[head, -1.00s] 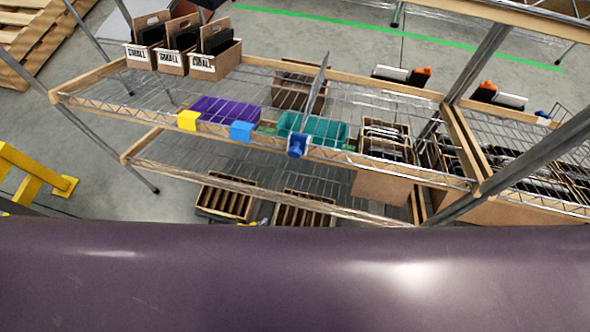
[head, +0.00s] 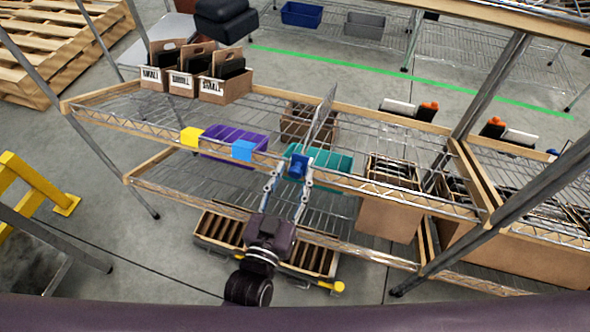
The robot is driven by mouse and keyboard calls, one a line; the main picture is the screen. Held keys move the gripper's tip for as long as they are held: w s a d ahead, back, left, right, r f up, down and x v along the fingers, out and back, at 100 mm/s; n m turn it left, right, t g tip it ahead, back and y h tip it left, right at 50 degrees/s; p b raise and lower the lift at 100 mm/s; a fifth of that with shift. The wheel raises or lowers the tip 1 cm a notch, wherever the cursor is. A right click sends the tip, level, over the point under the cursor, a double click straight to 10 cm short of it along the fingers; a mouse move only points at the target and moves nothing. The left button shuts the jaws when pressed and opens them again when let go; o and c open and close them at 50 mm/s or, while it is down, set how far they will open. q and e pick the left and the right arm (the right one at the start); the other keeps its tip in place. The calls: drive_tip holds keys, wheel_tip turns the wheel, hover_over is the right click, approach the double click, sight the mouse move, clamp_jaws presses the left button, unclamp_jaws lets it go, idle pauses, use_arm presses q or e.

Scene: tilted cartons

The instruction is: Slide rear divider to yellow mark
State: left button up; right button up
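The divider (head: 321,118) is a thin grey upright panel across the upper shelf. A blue handle (head: 299,166) is at its front end, at the wooden front rail. The yellow mark (head: 191,137) is a block on that rail, well left of the handle. My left gripper (head: 289,180) is at the front rail, reaching up from below. Its two fingers are spread, one on each side of the handle's lower area; I cannot tell whether they touch it. My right gripper is out of view.
A blue block (head: 242,150) sits on the rail between the yellow mark and the handle. A purple bin (head: 235,141) is left of the divider and a teal bin (head: 330,166) is beside it. Small cartons (head: 224,82) stand at the shelf's left end. A slotted tray (head: 222,228) lies below.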

use_arm(q)
drive_tip(key=shift+x, duration=0.9)
drive_tip(key=shift+c, duration=0.6)
clamp_jaws()
